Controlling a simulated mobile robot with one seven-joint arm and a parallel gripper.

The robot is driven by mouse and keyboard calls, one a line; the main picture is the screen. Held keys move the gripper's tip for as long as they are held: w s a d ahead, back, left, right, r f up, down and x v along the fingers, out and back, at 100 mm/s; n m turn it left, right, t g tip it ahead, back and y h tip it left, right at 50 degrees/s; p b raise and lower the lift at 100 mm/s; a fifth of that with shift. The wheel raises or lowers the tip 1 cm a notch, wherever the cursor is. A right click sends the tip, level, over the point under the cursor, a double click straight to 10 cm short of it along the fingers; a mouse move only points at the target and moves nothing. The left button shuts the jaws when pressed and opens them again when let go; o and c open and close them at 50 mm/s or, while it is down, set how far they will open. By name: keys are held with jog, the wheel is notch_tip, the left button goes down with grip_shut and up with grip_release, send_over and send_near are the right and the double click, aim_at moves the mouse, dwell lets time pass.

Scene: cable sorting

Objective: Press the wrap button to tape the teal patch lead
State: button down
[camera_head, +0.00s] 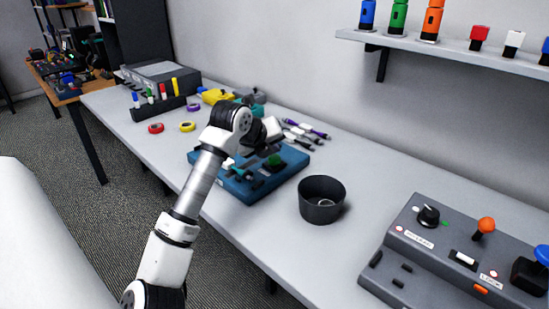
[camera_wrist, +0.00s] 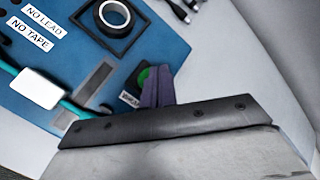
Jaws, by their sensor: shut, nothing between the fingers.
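The blue wrapping station (camera_head: 233,187) lies on the bench; it fills much of the wrist view (camera_wrist: 155,20). The teal patch lead (camera_wrist: 70,107) lies across the station, with a white sleeve (camera_wrist: 37,88) around it. A green button (camera_wrist: 143,77) sits on a dark block beside a small, partly hidden label; its green also shows in the head view (camera_head: 275,161). My gripper (camera_wrist: 160,75) is shut and empty. Its fingertips are over or right beside the button and hide part of it; I cannot tell whether they touch it.
A black tape roll (camera_wrist: 113,17) and NO LEAD and NO TAPE labels (camera_wrist: 35,30) are on the station. A dark round bin (camera_head: 321,205) stands to its right, before a grey control box (camera_head: 440,262). Loose leads (camera_head: 304,134) lie behind. Tape rolls (camera_head: 187,126) lie left.

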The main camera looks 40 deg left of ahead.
aim_at(272, 159)
jog(key=shift+f+b, duration=0.6)
dwell(0.7)
jog(key=shift+r, duration=0.15)
jog(key=shift+r+p, duration=0.5)
jog(key=shift+r, duration=0.45)
notch_tip(272, 159, up, 6)
jog(key=p, duration=0.2)
jog(key=shift+p, duration=0.4)
dwell(0.6)
